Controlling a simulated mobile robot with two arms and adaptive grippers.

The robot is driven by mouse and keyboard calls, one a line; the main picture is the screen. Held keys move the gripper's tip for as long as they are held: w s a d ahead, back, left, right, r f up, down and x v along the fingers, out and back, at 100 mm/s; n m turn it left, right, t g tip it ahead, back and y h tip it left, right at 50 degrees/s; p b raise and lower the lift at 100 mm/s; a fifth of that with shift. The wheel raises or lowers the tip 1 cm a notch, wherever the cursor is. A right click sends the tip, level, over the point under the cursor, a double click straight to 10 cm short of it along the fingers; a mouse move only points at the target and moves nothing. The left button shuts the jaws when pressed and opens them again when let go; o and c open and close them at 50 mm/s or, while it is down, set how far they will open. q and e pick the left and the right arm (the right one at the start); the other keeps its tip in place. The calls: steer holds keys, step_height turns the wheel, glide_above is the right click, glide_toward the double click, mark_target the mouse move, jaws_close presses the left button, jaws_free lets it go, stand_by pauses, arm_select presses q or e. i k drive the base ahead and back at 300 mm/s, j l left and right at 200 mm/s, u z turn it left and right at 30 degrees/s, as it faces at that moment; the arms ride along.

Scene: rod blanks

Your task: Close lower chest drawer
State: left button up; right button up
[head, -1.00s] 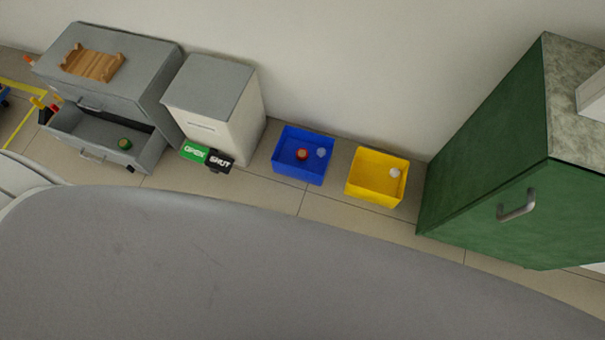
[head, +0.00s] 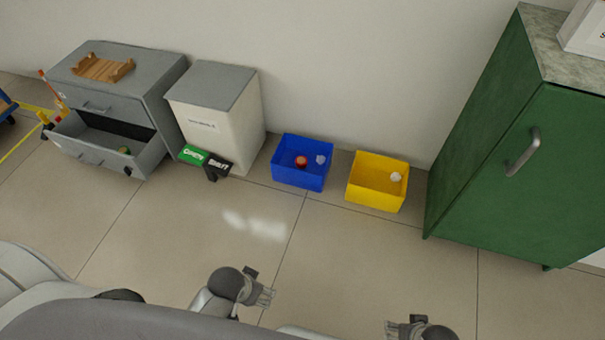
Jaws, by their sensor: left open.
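The grey chest (head: 150,75) stands against the wall at the upper left in the head view. The drawer's front has a bar handle (head: 88,156). The upper drawer (head: 115,107) looks shut. My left gripper (head: 268,297) is open and empty at the bottom middle, above the floor and far from the chest. My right gripper (head: 392,329) shows only partly at the bottom edge, and its fingers are not clear.
A pale bin (head: 225,130) with a grey lid stands beside the chest, with green and black signs before it. A blue box (head: 305,179) and a yellow box (head: 375,195) sit on the floor. A green cabinet (head: 500,190) stands right. The floor between is clear.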

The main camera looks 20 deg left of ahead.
mark_target(96, 149)
steer(key=u, duration=2.1)
